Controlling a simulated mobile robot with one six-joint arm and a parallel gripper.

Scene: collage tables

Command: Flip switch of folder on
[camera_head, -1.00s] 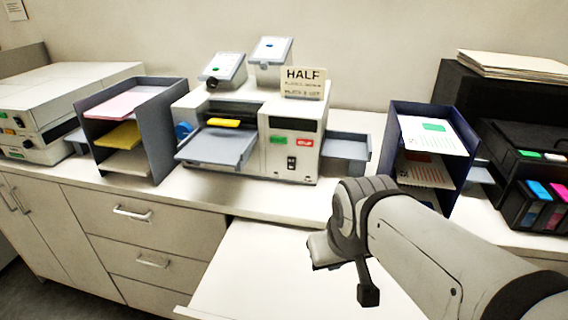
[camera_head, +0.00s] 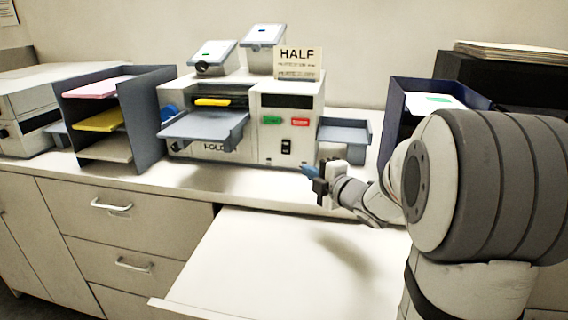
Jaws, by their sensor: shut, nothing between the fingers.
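The folder (camera_head: 272,98) is the white machine at the middle of the counter, with part of its name lettered low on its front. Its black rocker switch (camera_head: 286,146) sits low on the right of the front, below a green button (camera_head: 272,120) and a red button (camera_head: 300,122). Which way the rocker is set is too small to tell. My gripper (camera_head: 310,170) is shut and empty, with its bluish tips pointing left. It is just right of and below the switch, apart from it in the picture. My arm comes in from the right.
A grey feed tray (camera_head: 203,127) juts from the folder's front, and a grey side tray (camera_head: 344,132) sticks out on its right. A dark paper rack (camera_head: 157,115) stands left, another (camera_head: 392,105) right, partly behind my arm. A pulled-out white surface (camera_head: 265,265) below is clear.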

